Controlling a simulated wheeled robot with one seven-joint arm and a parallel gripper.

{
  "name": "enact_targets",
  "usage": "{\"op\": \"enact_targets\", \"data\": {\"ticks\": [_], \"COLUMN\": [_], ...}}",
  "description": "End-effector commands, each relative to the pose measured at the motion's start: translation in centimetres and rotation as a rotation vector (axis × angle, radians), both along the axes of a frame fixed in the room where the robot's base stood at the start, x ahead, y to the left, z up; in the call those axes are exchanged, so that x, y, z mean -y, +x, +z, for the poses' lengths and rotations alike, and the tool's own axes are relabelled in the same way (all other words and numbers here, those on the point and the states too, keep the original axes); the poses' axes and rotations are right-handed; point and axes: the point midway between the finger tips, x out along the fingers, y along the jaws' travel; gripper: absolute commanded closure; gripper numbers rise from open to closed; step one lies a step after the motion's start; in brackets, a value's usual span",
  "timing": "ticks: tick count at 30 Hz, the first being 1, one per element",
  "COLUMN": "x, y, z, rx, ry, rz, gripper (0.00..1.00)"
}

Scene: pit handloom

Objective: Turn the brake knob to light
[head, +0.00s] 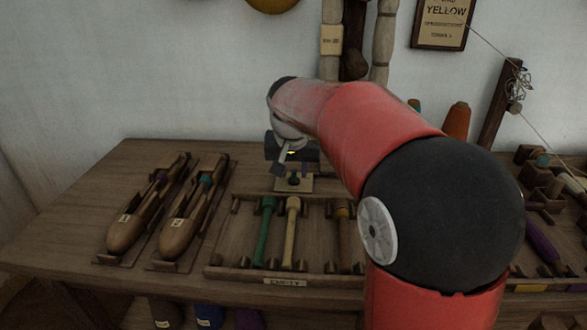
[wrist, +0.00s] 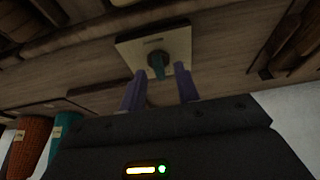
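The brake knob (wrist: 157,62) is a small dark round knob with a teal part pointing toward my gripper. It sits on a cream square plate (wrist: 128,48) on the table, with a small dark mark too blurred to read. In the head view the plate (head: 304,184) lies behind the tray, and the knob (head: 294,179) is small on it. My gripper (wrist: 159,76) is open, its two purple fingers apart on either side of the knob's near part. Contact is not visible. In the head view my arm hides part of my gripper.
Two boat-shaped wooden shuttles (head: 130,226) lie to the left on the table (head: 70,222). A divided tray (head: 216,272) labelled EMPTY holds green, cream and brown sticks in front of the plate. An orange cone (head: 457,120) stands behind my arm. A wooden post rises at the right.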

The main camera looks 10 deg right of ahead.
Motion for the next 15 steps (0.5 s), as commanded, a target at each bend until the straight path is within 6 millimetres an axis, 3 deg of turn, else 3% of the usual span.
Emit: {"op": "enact_targets", "data": {"ticks": [9,15], "x": [-0.7,-0.9], "y": [-1.9,-2.6], "z": [5.0,6.6], "rx": [0.004,0.002], "ry": [0.001,0.0], "rz": [0.001,0.0], "gripper": [0.68,0.68]}}
